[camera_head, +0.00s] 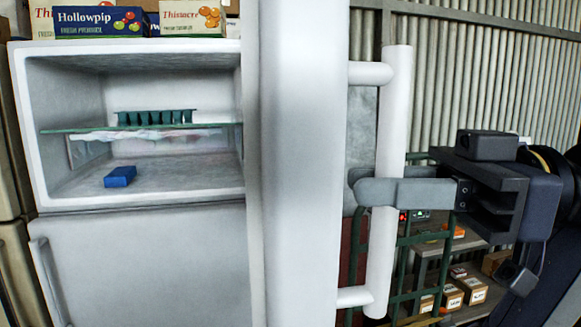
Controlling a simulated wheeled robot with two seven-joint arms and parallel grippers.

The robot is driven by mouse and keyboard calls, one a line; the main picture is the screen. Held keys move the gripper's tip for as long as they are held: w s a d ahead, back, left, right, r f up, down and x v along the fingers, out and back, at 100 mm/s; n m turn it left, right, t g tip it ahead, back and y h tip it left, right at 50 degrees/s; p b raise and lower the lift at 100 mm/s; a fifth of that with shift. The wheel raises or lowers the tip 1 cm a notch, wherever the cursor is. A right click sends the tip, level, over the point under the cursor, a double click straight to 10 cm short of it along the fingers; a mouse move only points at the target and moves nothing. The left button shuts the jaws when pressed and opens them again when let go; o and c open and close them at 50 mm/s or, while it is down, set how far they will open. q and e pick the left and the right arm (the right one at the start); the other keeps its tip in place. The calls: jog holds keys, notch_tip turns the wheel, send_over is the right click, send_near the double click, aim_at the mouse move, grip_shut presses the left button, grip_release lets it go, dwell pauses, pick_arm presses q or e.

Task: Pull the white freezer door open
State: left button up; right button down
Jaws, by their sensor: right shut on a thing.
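The white freezer door (303,170) stands swung open, seen nearly edge-on in the middle of the view. Its vertical bar handle (393,120) is on the door's right side. My right gripper (372,192) comes in from the right, and its grey fingers are closed around the handle at about mid-height. The open freezer compartment (125,80) shows at left. Inside it are a green shelf with a dark green rack (155,117) and a blue box (120,177) on the floor. My left gripper is not in view.
Printed produce boxes (100,22) stand on top of the fridge. The lower fridge door (150,265) is shut. Behind the handle at right are a green-framed shelf with small boxes (452,297) and a corrugated wall (480,70).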

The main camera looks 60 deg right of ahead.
jog(key=shift+s+d, duration=0.85)
jog(key=shift+s, duration=0.05)
jog(key=c, duration=1.3)
grip_release()
jog(key=p+v, duration=0.1)
jog(key=v, duration=0.6)
jog(key=shift+s+d, duration=0.25)
